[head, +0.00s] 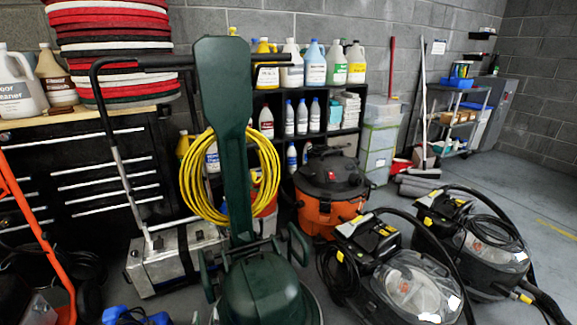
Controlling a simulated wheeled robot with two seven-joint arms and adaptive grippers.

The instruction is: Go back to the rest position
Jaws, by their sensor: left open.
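My left gripper (137,317) shows only in part at the bottom edge of the head view, left of the middle. Its blue fingers are apart, with dark parts between them, and I see nothing held there. It is low, in front of the metal box on the floor and left of the green floor machine. The rest of my left arm is cut off by the picture edge. My right gripper is not in view. A tall stack of red, black and white buffer pads (118,50) stands on the workbench at the upper left.
A green floor machine (262,290) stands close in front, with yellow cable (192,190). An orange-and-black vacuum (328,190) and two black machines (395,280) (470,240) crowd the right. Jugs stand on the bench (85,123) and shelf. Grey floor (545,215) is free at far right.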

